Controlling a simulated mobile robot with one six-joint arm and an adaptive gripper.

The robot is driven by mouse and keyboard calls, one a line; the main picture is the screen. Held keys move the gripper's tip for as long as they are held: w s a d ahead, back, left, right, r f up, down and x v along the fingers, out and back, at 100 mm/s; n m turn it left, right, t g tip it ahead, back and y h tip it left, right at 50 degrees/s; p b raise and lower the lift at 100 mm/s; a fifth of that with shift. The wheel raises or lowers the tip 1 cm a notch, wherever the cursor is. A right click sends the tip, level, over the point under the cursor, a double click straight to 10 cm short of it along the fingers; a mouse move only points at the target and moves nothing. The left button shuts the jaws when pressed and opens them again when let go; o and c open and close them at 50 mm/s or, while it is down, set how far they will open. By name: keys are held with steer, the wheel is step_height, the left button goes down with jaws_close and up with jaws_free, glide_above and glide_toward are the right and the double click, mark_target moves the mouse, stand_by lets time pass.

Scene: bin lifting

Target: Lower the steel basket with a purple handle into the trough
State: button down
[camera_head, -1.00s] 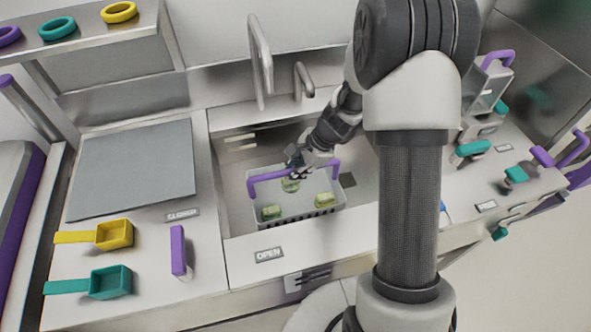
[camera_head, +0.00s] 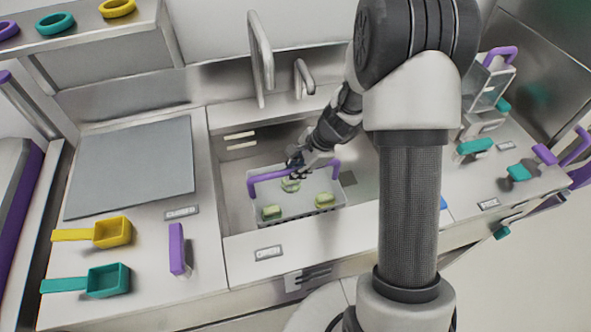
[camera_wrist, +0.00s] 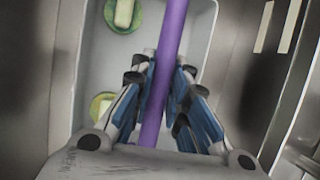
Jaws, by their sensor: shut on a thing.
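The steel basket (camera_head: 322,196) with its purple handle (camera_head: 268,175) is in the open trough (camera_head: 237,213), inside the trough walls. I cannot tell whether its base touches the trough floor. It holds several pale green and yellowish items (camera_head: 272,212). My gripper (camera_head: 297,168) is over the basket's middle, shut on the purple handle. In the wrist view the blue-padded fingers of my gripper (camera_wrist: 170,105) sit on both sides of the purple handle (camera_wrist: 163,75), and the basket (camera_wrist: 95,60) lies below. My arm hides part of the trough's right side.
A grey lid panel (camera_head: 130,168) lies on the left counter. A yellow scoop (camera_head: 108,232), a teal scoop (camera_head: 105,280) and an upright purple handle (camera_head: 177,248) are near the front left. Two taps (camera_head: 262,58) stand behind the trough.

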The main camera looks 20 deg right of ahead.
steer(key=c, duration=1.5)
jaws_free()
steer(key=shift+o, duration=0.7)
steer(key=shift+s, duration=0.1)
steer(key=o, duration=1.1)
step_height(320, 180, up, 14)
steer(key=p, duration=1.2)
